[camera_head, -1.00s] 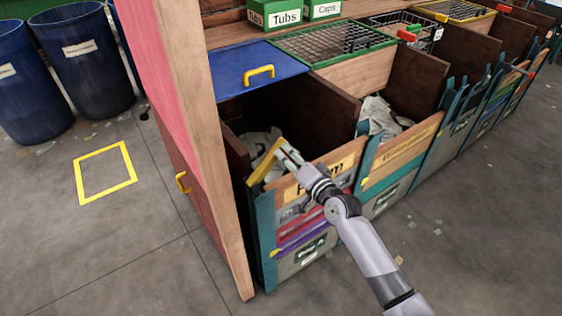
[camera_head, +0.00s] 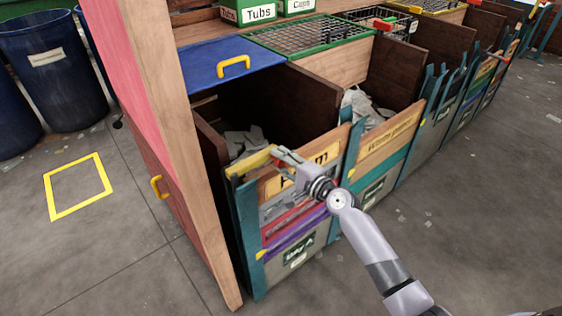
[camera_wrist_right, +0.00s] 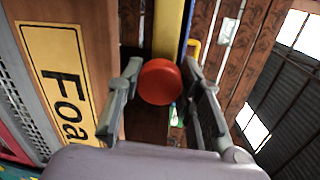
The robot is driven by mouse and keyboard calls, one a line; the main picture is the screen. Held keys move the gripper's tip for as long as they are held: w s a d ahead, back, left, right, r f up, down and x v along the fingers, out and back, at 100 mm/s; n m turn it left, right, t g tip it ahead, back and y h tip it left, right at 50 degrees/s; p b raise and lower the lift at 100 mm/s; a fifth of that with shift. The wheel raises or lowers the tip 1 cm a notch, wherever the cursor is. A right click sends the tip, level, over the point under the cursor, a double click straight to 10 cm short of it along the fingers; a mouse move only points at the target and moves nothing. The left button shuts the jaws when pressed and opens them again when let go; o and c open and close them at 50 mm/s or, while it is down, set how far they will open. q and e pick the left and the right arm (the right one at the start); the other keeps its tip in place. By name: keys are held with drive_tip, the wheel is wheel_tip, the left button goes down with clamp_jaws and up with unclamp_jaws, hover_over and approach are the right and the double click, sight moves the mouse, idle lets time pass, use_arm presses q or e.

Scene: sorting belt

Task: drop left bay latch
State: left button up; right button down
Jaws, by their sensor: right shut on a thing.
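The left bay latch is a yellow bar (camera_head: 248,163) lying nearly level along the top of the left bay's front board. In the right wrist view its red round knob (camera_wrist_right: 160,82) sits between my fingers, with the yellow bar (camera_wrist_right: 167,30) behind it. The front board bears a yellow "Foam" label (camera_head: 312,170), partly covered by my gripper. My left gripper is not in view.
Pale scrap (camera_head: 243,140) lies inside the left bay. A wooden post (camera_head: 160,110) stands close on its left. A second bay with a yellow label (camera_head: 390,135) adjoins on the right. A blue lid (camera_head: 215,65) is behind.

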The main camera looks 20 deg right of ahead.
drive_tip(key=shift+f, duration=0.3)
drive_tip(key=c, duration=1.1)
unclamp_jaws()
drive_tip(key=shift+s, duration=0.1)
drive_tip(key=v, duration=1.2)
